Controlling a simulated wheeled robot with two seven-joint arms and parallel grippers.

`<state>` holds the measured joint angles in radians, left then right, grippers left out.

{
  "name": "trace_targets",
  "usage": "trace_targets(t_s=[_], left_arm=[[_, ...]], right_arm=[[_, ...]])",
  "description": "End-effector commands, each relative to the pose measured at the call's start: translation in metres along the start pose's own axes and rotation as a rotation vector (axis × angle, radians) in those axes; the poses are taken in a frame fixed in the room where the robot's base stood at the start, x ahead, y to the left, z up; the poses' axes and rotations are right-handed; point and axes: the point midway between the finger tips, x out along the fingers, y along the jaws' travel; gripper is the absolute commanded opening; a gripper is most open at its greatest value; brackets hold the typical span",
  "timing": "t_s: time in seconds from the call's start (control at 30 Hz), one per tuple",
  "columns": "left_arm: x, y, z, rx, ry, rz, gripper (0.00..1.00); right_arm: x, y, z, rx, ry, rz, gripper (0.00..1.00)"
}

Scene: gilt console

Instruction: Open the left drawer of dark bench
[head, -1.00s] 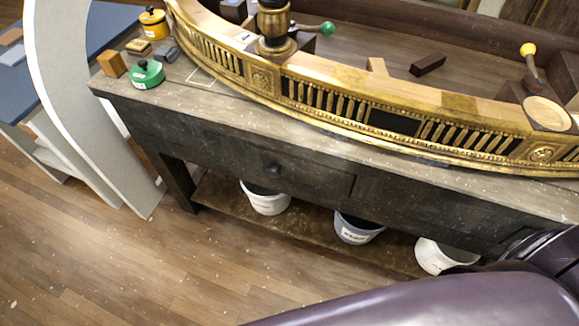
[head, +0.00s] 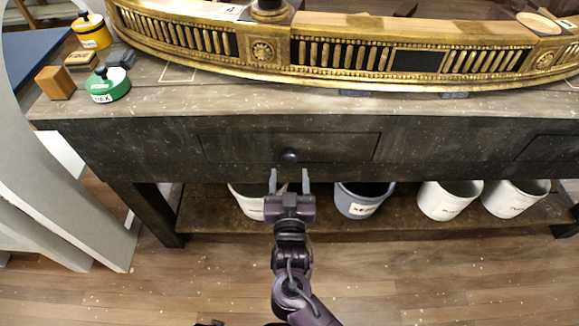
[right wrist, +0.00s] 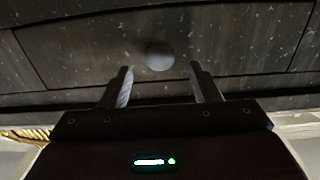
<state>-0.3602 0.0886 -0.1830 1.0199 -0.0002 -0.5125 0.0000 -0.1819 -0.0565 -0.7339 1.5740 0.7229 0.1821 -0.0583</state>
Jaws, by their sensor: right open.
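The dark bench (head: 120,150) stands across the head view. Its left drawer (head: 240,147) looks shut, its front level with the bench face, with a round dark knob (head: 288,156) in the middle. My right gripper (head: 289,180) is open and empty in front of that drawer, just short of the knob. In the right wrist view the knob (right wrist: 159,55) lies beyond and between the two spread fingertips (right wrist: 162,82), with no finger touching it. My left gripper is not in view.
A second drawer (head: 548,148) is at the right. White buckets (head: 450,200) and a grey bucket (head: 362,200) stand on the lower shelf (head: 330,216). A gilt carved piece (head: 340,52), a green pot (head: 108,86) and a yellow pot (head: 91,32) rest on top. A pale curved panel (head: 60,190) stands left.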

Motion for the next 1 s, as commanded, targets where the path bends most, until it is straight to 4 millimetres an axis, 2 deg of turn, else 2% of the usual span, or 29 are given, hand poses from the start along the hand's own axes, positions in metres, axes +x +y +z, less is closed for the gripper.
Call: trace_targets(t_s=[0.1,0.23,0.6,1.0], left_arm=[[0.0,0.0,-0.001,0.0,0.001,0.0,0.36],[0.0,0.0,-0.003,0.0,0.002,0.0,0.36],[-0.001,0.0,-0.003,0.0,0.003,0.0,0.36],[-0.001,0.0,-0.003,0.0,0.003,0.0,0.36]], right_arm=[[0.02,0.0,0.0,-0.002,0.001,0.0,0.57],[0.034,0.0,0.001,0.0,-0.001,0.0,0.57],[0.04,0.0,0.001,0.0,-0.003,-0.001,0.57],[0.04,0.0,0.002,-0.001,-0.003,-0.001,0.04]])
